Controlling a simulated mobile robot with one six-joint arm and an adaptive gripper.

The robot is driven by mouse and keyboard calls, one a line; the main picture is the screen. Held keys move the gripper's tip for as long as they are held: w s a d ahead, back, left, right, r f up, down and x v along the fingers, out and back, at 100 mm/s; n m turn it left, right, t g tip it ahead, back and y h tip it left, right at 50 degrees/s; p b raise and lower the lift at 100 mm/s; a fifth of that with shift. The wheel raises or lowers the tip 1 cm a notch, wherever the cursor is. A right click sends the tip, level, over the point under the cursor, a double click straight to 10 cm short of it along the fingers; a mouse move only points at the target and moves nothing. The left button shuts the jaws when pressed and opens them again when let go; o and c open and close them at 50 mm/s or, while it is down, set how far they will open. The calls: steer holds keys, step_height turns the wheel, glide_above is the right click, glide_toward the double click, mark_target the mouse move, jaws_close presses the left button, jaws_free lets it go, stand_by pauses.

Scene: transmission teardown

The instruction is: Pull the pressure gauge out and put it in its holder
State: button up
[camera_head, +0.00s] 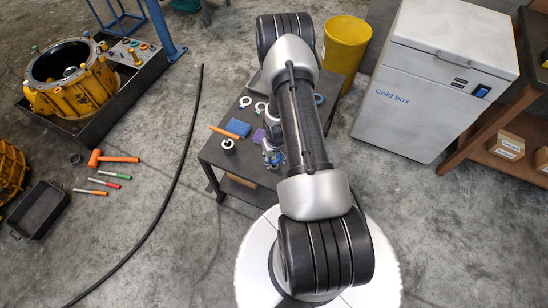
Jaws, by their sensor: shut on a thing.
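I cannot make out the pressure gauge or its holder for certain. A small dark round piece with a pale top (228,145) stands at the left edge of the dark work table (213,157); it is too small to identify. My arm reaches over this table and covers much of its right part. Grey and blue parts, seemingly of my wrist, show just left of the arm, low over the table. My gripper's fingers and whatever is between them are hidden behind the arm.
Blue block (238,128), purple block (258,136), orange-handled tool (224,132) and white ring (245,101) lie on the table. Yellow bin (346,47) and cold box (420,100) stand right. Yellow housing (75,88), orange mallet (112,157) and a black cable (165,190) lie left.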

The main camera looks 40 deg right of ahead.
steer(key=shift+f, duration=0.3)
stand_by(0.9)
steer(key=shift+f+b, duration=0.8)
steer(key=shift+b, duration=0.1)
steer(key=o, duration=1.3)
steer(key=o, duration=0.5)
steer(key=shift+c, duration=0.2)
steer(key=shift+r, duration=0.1)
